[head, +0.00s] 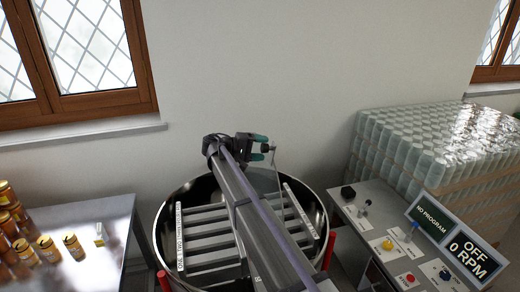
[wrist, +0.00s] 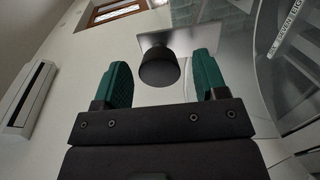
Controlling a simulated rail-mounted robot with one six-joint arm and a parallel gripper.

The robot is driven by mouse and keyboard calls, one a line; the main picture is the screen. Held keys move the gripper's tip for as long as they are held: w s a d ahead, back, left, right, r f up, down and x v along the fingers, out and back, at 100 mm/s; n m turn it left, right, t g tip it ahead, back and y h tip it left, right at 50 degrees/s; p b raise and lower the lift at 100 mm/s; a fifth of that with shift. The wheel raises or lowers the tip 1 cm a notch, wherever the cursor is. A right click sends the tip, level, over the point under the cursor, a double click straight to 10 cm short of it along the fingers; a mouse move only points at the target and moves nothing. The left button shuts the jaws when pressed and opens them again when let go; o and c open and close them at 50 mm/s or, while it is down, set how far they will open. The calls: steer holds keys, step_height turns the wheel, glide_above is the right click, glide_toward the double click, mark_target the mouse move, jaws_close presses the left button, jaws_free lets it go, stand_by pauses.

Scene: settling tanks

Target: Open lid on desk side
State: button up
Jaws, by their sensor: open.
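The round dark tank (head: 162,222) stands in the middle of the head view, with grey slats inside and white label strips at both sides. A clear lid part (head: 279,172) appears to stand up at its back right, its outline hard to make out. A small dark knob (head: 268,147) is at its top. My gripper (head: 261,147) is open, its two teal fingers at the knob. In the wrist view the round black knob (wrist: 159,67) lies between and just beyond the open fingers (wrist: 162,78); contact is not visible. My arm hides part of the tank.
A metal table (head: 80,235) with several amber jars (head: 74,247) is at the left. A control desk (head: 375,215) with buttons and a screen reading OFF, 0 RPM (head: 470,255) is at the right. Stacked wrapped jars (head: 420,140) stand behind it. The wall is close behind the tank.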

steer(key=p+v, duration=0.2)
steer(key=v, duration=0.8)
steer(key=shift+a, duration=0.4)
